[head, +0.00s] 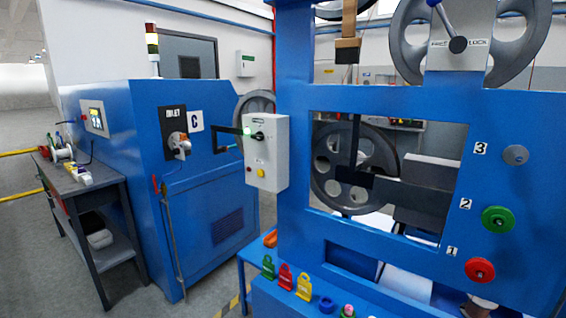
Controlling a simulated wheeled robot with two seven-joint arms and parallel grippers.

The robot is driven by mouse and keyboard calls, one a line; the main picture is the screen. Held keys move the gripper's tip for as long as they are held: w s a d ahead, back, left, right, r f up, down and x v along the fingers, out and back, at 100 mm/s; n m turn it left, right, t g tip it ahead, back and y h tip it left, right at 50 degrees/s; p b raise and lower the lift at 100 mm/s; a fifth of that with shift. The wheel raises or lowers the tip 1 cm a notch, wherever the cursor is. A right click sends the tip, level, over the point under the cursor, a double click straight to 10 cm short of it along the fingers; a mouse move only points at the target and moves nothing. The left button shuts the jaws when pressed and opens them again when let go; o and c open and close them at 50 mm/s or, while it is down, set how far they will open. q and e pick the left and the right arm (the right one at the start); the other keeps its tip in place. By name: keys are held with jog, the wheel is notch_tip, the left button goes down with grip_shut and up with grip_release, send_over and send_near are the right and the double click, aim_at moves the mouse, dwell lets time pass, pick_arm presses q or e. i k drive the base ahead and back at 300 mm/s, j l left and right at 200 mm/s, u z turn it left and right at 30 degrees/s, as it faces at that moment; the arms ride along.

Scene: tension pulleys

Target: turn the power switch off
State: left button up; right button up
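A light grey control box (267,165) is fixed at the left side of the blue machine frame, near the middle of the head view. A dark rotary switch (258,136) sits on its upper front, and I cannot read its set position. A small green light (246,131) glows beside the switch. A yellow button (261,173) and a small red button (249,169) are lower on the box. I cannot make out either of my grippers in the head view, and nothing is seen touching the switch.
The blue machine frame (290,90) stands close on the right, with large grey pulley wheels (325,175) behind it. A blue cabinet (120,130) and a dark cart (88,187) stand left. Coloured lockout tags (285,277) line the frame's lower ledge. Floor shows between cabinet and frame.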

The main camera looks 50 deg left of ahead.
aim_at(259, 136)
jog(key=u, duration=1.8)
